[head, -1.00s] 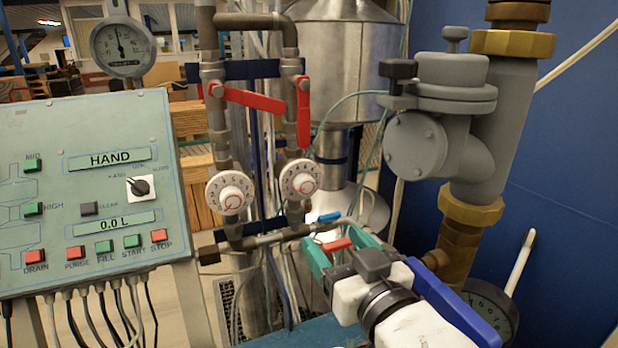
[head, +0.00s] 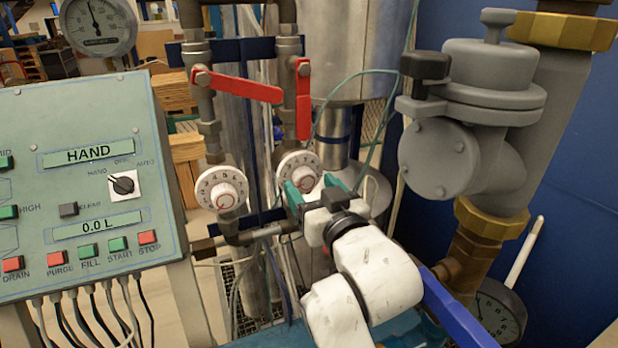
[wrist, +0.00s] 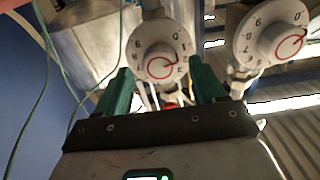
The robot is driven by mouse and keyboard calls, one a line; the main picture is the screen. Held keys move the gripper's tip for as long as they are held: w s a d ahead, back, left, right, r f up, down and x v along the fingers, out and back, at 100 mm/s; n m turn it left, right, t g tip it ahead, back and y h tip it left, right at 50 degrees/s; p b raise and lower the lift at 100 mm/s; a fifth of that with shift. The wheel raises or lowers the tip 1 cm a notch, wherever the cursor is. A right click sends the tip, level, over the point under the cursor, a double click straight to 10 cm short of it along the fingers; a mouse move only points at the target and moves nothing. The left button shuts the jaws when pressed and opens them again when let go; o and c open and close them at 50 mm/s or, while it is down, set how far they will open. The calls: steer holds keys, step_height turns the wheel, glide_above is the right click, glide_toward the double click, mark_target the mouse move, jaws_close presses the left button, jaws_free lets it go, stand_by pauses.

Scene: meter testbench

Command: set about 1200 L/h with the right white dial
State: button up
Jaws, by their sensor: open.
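The right white dial (head: 299,165) is a round numbered dial with a knob and red markings, on the right pipe. My gripper (head: 311,188), with green fingers, is open and empty right in front of it, covering its lower right part in the head view. In the wrist view this dial (wrist: 160,50) lies ahead, between the open fingertips (wrist: 160,70). I cannot tell whether they touch it. Its exact setting is unclear. The left white dial (head: 222,190) is similar and free of the gripper. It also shows at the upper right in the wrist view (wrist: 271,36).
A slanted red lever (head: 240,87) and an upright red lever (head: 303,100) sit above the dials. The control panel (head: 110,205) at the left reads HAND and 0.0 L. A large grey valve (head: 470,130) stands at the right. A thin green hose (head: 345,77) runs behind.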

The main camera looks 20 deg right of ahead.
steer(key=shift+w, duration=0.95)
steer(key=c, duration=1.1)
